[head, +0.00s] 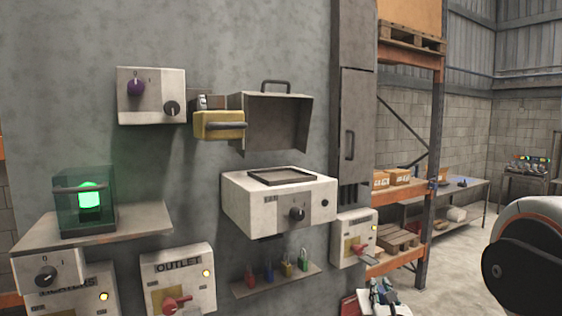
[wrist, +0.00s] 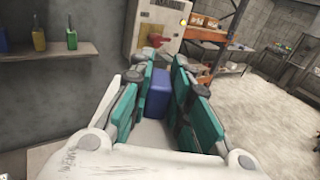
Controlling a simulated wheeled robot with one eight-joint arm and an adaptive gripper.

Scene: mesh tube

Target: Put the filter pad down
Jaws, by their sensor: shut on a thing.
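My gripper (wrist: 160,88) has teal finger pads and is shut on a blue, block-like thing (wrist: 157,85), which I take to be the filter pad. Part of it is hidden by the fingers. In the head view my gripper (head: 381,292) is low, at the bottom edge, right of the wall units and below the small box with the red knob. I cannot make out the pad clearly there.
A white box (head: 262,214) with a dark knob and a dark-framed top (head: 285,177) sits on the wall under a raised grey hood (head: 275,122). A small shelf (head: 277,281) holds several coloured padlock-like things. Orange racking (head: 436,120) stands right. Floor is open at right.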

